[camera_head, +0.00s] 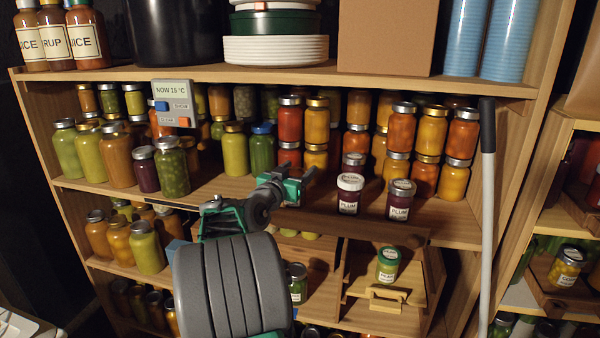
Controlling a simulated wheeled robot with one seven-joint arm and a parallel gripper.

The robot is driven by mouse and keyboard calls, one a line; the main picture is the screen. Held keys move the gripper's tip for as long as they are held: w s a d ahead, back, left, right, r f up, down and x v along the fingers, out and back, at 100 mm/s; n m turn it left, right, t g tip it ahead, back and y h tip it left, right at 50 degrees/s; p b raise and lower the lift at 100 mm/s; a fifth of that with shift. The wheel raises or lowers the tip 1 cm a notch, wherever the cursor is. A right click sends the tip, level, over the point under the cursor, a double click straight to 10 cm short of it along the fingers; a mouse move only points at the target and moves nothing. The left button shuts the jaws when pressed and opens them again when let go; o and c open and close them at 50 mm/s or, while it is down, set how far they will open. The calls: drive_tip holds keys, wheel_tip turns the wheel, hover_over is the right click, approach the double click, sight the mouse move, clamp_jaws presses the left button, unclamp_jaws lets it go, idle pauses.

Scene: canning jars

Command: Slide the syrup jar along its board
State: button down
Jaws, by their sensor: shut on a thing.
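My gripper (300,182) is at the middle shelf's front edge, left of two dark jars with labels reading PLUM. Its jaws are shut, but what they hold is too small and hidden to make out. One PLUM jar (348,195) has a white lid, the other (399,201) a grey lid; both stand upright, apart from my gripper. A bottle whose label shows "RUP" (53,38) stands on the top shelf at the far left, between two others. No jar with a readable syrup label shows on the middle shelf.
Rows of jars fill the back of the middle shelf (460,228). A small display (175,92) reads "NOW 15 °C". A green-lidded jar (388,265) stands on a wooden stand below. A grey-white pole (487,220) rises at the right. Bare shelf shows right of the PLUM jars.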

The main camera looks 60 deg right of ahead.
drive_tip(key=shift+c, duration=1.4)
unclamp_jaws()
drive_tip(key=shift+w, duration=0.1)
drive_tip(key=shift+a, duration=0.1)
drive_tip(key=a, duration=0.2)
drive_tip(key=a+b, duration=0.1)
drive_tip(key=a, duration=0.2)
drive_tip(key=a+b, duration=0.1)
drive_tip(key=a, duration=0.1)
drive_tip(key=shift+s+a, duration=0.25)
drive_tip(key=shift+a, duration=0.15)
